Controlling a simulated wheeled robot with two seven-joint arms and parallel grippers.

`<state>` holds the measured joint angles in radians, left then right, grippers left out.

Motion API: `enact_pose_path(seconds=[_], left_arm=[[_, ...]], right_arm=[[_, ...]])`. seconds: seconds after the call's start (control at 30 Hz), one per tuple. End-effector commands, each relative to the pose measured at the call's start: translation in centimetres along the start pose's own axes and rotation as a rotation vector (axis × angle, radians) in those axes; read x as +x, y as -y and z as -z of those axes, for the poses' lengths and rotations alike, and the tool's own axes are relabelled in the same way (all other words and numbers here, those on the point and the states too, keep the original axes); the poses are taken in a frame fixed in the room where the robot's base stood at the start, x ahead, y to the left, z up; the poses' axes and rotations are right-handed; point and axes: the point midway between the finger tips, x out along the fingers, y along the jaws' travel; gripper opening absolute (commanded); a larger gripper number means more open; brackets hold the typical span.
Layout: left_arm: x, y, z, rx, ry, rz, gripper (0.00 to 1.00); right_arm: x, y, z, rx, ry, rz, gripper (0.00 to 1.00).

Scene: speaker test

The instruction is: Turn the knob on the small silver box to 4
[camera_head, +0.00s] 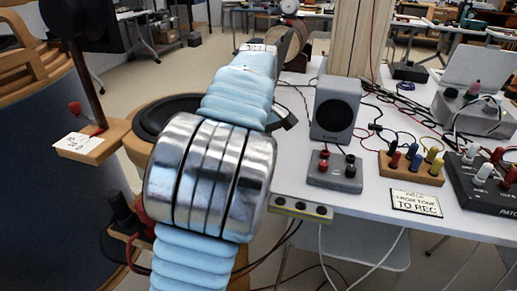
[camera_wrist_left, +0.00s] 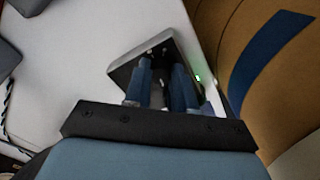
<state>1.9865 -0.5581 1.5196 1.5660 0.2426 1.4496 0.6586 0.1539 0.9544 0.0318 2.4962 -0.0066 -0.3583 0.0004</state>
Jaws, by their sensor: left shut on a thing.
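In the left wrist view a small silver-grey box (camera_wrist_left: 127,73) sits on the white table, with a green light at its right side. My left gripper (camera_wrist_left: 164,68) reaches over the box with its two blue fingers close together, shut on what seems to be its knob. The fingers hide most of the knob, so its setting cannot be read. In the head view my left arm's blue sleeve and silver rings fill the middle; I cannot make out the gripper or the box clearly there. My right gripper is in neither view.
A grey speaker (camera_head: 335,108) stands on the white table, with a grey terminal box (camera_head: 322,180) before it. A wooden block with coloured posts (camera_head: 411,169), a sign card (camera_head: 415,203), a black patch box (camera_head: 479,195) and loose cables crowd the right.

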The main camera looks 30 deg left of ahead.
Motion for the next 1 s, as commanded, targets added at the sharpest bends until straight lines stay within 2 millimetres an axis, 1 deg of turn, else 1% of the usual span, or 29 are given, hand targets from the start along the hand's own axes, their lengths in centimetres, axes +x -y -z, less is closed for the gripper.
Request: enact_pose_path(seconds=[0.1,0.3,0.8,0.83,0.9,1.0], left_arm=[[-0.10,-0.03,0.08,0.054,-0.003,-0.003,0.00],[-0.11,-0.03,0.09,0.108,-0.004,-0.002,0.00],[-0.13,-0.03,0.12,0.125,-0.005,-0.003,0.00],[-0.12,-0.03,0.12,0.125,-0.005,-0.003,0.26],[-0.12,-0.03,0.11,0.125,-0.005,-0.002,0.37],[-0.09,-0.01,0.08,0.125,-0.004,-0.002,0.50]], right_arm=[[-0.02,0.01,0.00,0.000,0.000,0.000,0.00],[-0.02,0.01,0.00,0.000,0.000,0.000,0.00],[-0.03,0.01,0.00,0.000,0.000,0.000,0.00],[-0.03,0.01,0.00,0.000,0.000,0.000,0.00],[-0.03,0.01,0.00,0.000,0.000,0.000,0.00],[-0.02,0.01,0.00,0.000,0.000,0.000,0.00]])
